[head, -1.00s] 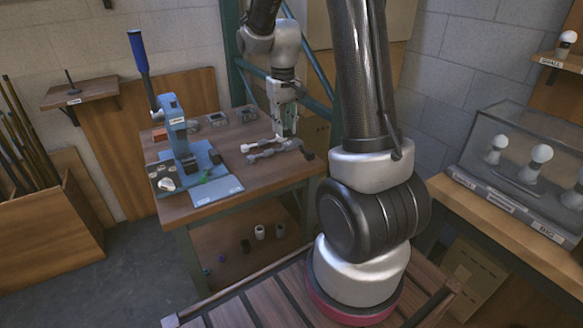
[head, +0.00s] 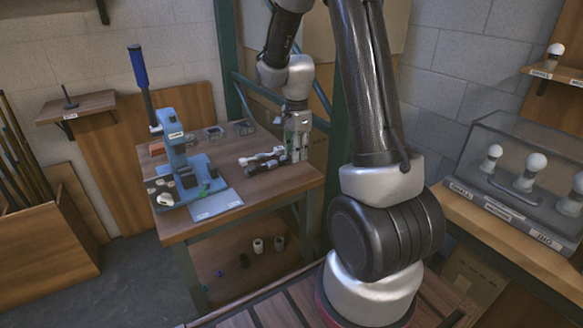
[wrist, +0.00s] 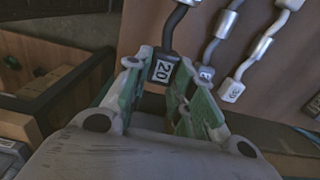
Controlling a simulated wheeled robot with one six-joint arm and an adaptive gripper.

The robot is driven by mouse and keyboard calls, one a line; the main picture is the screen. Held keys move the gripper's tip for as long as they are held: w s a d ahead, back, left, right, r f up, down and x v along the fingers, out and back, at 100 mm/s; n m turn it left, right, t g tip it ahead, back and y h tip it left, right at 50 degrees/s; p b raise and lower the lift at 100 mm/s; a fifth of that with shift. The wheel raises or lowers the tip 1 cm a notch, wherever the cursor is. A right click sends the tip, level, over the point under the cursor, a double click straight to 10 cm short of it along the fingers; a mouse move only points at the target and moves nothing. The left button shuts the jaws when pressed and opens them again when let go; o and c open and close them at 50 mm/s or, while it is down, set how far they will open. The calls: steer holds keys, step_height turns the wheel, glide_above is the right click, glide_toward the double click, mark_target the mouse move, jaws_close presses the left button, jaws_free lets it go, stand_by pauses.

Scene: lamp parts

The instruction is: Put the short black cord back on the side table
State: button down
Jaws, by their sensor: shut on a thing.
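My gripper (head: 298,155) is low at the right edge of the wooden table, beside the right ends of the cords lying there. In the wrist view my gripper (wrist: 163,72) has its green fingers on either side of a dark cord end tagged 20 (wrist: 164,68). This black cord runs up and away from the fingers. In the head view the cords (head: 262,158) look like a small cluster. My gripper hides the black cord's end there.
A blue press (head: 176,150) with a tall lever stands on the left of the table (head: 262,190), with a pale sheet (head: 215,204) in front. Small grey boxes (head: 243,128) sit at the back. A glass case with bulbs (head: 520,170) stands at right.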

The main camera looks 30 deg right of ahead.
mark_target(296, 172)
steer(key=shift+f, duration=2.3)
steer(key=shift+f, duration=0.2)
steer(key=c, duration=1.2)
jaws_free()
